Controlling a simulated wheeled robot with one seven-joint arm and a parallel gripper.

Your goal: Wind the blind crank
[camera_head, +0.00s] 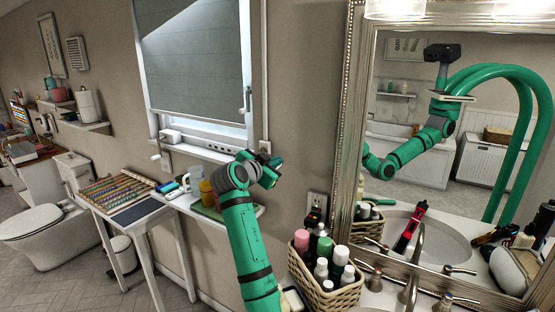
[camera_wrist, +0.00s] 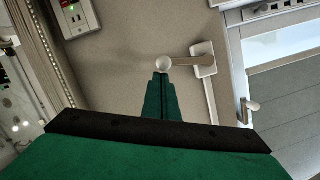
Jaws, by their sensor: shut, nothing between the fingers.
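The blind crank has a white ball knob (camera_wrist: 164,64) on a short arm running to a white wall bracket (camera_wrist: 203,60) in the wrist view. A white cord or rod leads away from that bracket. In the head view the white bracket (camera_head: 265,147) shows on the wall right of the window, and my gripper hides the knob. My gripper (camera_wrist: 160,78) is shut and empty, its fingertips close to the knob. I cannot tell whether they touch it. It also shows in the head view (camera_head: 268,168). The grey blind (camera_head: 195,65) covers the upper window.
A basket of bottles (camera_head: 325,285) stands on the counter right of my arm. A framed mirror (camera_head: 450,150) and a wall socket (camera_wrist: 75,15) are nearby.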

